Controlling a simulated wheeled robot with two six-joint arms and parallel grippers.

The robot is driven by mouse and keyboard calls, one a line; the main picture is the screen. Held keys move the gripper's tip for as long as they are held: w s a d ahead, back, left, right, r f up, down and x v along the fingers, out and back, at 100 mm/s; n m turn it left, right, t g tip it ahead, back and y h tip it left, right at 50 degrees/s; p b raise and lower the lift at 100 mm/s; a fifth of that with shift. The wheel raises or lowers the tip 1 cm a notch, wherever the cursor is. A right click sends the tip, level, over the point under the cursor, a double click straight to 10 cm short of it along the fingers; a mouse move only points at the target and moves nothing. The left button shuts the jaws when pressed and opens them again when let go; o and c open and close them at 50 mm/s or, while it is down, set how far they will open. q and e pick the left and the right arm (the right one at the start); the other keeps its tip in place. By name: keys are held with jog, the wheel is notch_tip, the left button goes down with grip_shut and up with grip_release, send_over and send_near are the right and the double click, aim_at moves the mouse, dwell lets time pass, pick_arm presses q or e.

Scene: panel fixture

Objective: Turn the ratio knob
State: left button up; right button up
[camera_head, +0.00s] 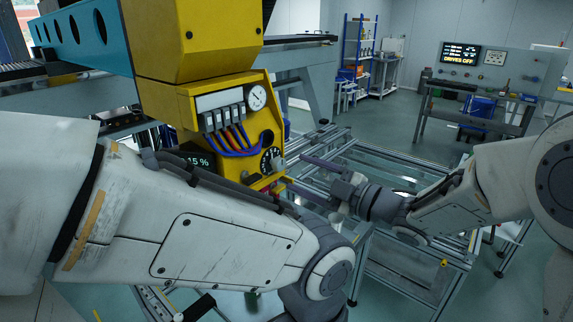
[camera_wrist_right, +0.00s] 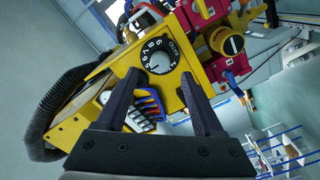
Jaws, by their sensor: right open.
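The ratio knob (camera_wrist_right: 159,61) is a round black dial with white numbers and a pale pointer on a yellow panel face. In the head view the ratio knob (camera_head: 270,160) sits low on the yellow unit, partly seen. My right gripper (camera_head: 291,171) reaches in from the right toward it. In the right wrist view my right gripper (camera_wrist_right: 159,75) has its two dark fingers apart, with the knob showing between and just beyond the tips. I cannot tell that either finger touches it. My left arm crosses the foreground; its gripper is out of frame.
A display (camera_head: 198,162) reading 15 % is partly hidden by my left arm. Coloured cables (camera_head: 232,140) and a gauge (camera_head: 257,96) are above the knob. A red part with a black-and-yellow knob (camera_wrist_right: 231,44) is close on the right in the wrist view. Metal frames (camera_head: 400,285) stand below.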

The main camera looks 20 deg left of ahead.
aim_at(282, 166)
jog(key=p+x, duration=0.1)
jog(key=x, duration=0.4)
jog(key=shift+a, duration=0.15)
grip_shut()
